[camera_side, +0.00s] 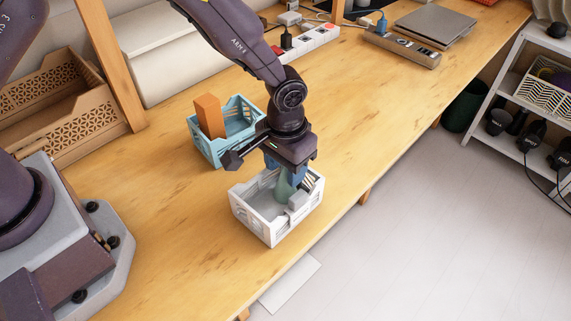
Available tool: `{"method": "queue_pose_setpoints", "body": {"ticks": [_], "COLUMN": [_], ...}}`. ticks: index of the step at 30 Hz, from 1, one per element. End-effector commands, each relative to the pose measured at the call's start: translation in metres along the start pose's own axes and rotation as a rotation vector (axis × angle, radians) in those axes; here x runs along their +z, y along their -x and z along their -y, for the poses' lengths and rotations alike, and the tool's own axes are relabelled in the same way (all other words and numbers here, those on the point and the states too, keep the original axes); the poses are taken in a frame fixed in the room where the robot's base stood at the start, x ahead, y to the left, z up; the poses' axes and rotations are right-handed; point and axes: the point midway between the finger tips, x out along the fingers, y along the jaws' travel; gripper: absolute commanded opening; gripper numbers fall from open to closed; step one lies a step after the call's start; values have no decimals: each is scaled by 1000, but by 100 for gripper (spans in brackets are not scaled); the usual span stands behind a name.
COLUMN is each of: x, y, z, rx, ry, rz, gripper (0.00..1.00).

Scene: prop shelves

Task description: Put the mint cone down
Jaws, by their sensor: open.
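The mint cone (284,189) is a muted green shape inside the white crate (262,229), toward its back right part. My gripper (286,180) points down into this crate with its fingers around the cone's upper part. The jaws are open, and the cone's top is partly hidden by the gripper. The cone looks upright. I cannot tell whether a finger touches it.
A light blue crate (212,149) with an orange block (209,117) stands behind and left of the white crate. Power strips (305,43) lie at the back. The table's front edge is close to the white crate. The wooden table (390,110) is clear to the right.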

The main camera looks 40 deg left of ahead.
Motion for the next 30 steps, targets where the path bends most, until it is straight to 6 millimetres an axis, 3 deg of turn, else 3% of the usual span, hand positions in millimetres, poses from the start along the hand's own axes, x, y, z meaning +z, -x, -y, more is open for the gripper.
{"method": "queue_pose_setpoints", "body": {"ticks": [5,12,18,30], "x": [-1,-1,-1,1], "y": [23,75,108,127], "z": [0,0,0,3], "rx": [2,3,2,4], "ry": [0,0,0,1], "rz": [-5,-6,-3,-8], "gripper": [46,46,46,46]}}
